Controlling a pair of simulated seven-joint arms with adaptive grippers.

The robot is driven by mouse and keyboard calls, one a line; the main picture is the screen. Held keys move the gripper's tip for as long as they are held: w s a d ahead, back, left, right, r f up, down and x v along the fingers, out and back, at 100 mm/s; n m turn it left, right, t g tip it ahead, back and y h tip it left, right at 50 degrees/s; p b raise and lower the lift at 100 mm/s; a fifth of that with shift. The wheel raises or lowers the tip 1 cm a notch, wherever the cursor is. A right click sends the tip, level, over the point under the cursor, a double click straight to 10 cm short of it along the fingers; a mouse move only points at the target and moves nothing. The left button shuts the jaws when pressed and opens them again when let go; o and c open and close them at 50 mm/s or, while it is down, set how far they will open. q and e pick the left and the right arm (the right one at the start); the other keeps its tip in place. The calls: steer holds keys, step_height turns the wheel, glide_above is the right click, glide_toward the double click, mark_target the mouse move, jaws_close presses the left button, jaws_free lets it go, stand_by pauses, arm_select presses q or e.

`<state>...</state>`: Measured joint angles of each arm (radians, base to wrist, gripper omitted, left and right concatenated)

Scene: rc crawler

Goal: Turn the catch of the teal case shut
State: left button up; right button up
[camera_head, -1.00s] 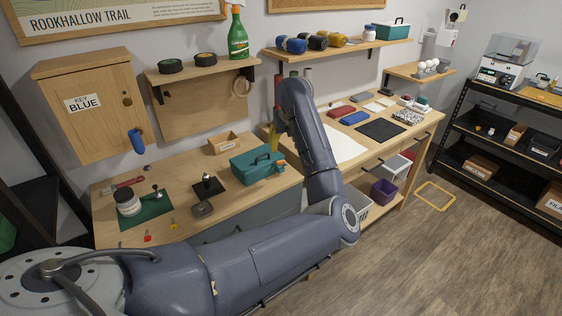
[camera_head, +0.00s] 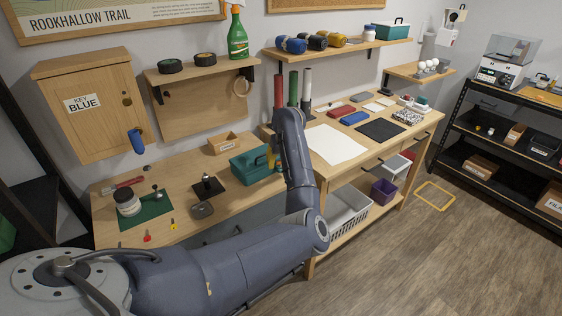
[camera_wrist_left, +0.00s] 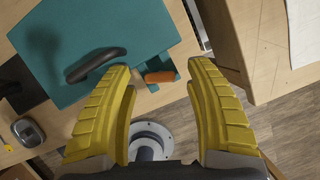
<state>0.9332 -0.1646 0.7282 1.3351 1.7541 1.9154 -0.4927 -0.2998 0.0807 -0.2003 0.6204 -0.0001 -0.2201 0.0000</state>
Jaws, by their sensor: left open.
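The teal case (camera_head: 248,168) stands on the left bench in the head view. In the left wrist view the teal case (camera_wrist_left: 145,25) fills the upper left, with its dark handle (camera_wrist_left: 97,64). Its orange catch (camera_wrist_left: 160,77) sticks out from the case's edge. My left gripper (camera_wrist_left: 159,69) is open, its yellow fingers on either side of the catch in the picture. I cannot tell if they touch it. In the head view the left gripper (camera_head: 271,157) is mostly hidden by my arm, at the case's right end. My right gripper is not in view.
A wooden box (camera_head: 224,143) stands behind the case. A black stand (camera_head: 208,187) and a grey round-ended item (camera_head: 202,210) lie to its left. Upright tubes (camera_head: 293,88) rise behind my arm. The right bench holds white paper (camera_head: 337,145) and a black mat (camera_head: 380,131).

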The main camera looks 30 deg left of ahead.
arm_select(q)
jaws_close()
stand_by(0.5)
